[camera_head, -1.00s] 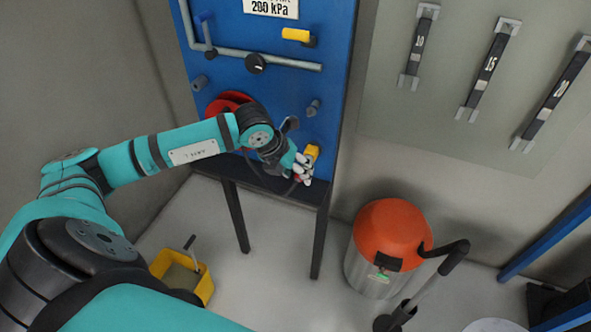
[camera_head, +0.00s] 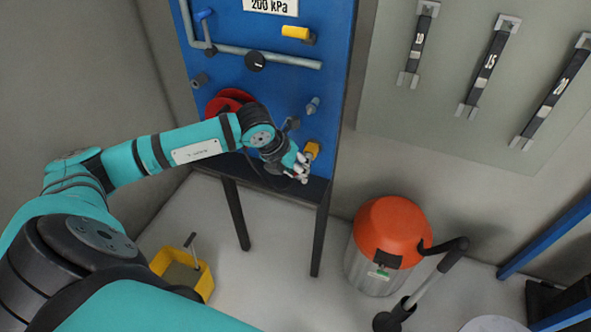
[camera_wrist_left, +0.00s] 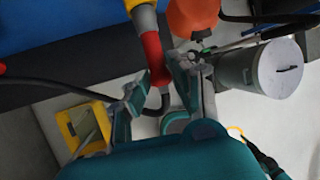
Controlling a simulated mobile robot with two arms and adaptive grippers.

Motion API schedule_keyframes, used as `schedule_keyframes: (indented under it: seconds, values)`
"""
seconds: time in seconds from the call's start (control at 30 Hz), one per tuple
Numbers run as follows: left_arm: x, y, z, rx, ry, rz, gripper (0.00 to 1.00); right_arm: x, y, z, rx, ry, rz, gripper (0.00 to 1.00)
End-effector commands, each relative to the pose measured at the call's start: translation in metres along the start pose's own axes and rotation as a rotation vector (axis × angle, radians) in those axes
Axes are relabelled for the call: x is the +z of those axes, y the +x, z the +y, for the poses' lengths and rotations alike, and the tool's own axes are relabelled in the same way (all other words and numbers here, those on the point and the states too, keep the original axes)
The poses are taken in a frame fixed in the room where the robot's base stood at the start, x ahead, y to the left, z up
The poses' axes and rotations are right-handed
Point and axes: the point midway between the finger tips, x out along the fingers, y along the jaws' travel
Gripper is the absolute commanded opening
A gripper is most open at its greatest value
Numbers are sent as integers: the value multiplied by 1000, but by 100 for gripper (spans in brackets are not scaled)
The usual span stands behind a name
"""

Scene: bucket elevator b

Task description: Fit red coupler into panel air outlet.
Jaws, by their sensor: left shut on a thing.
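The blue panel (camera_head: 290,85) stands ahead, with a yellow fitting (camera_head: 312,150) low at its right, likely the air outlet. My left gripper (camera_head: 302,168) is just below this fitting. In the left wrist view, the red coupler (camera_wrist_left: 155,58) lies between the fingers of my left gripper (camera_wrist_left: 158,88), which is shut on it. The coupler's upper end meets the yellow fitting (camera_wrist_left: 141,14); I cannot tell whether it is seated. A dark hose runs from the coupler's lower end. In the head view my gripper hides most of the coupler. My right gripper is not in view.
A red hose reel (camera_head: 228,101) is on the panel behind my left arm. An orange-topped vacuum drum (camera_head: 390,235) stands right of the panel's legs. A yellow bucket (camera_head: 205,285) is on the floor at left. Pipes and a yellow-handled valve (camera_head: 296,32) are higher up.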

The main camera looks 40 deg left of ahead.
Motion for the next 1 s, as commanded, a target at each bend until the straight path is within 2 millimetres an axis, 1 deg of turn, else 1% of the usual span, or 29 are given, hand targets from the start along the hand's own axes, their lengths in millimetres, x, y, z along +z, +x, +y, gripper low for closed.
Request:
schedule_keyframes:
  seconds: [1.0]
  values:
    - [-13, -6, 1, 2, 0, -1, 0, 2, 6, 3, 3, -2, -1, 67]
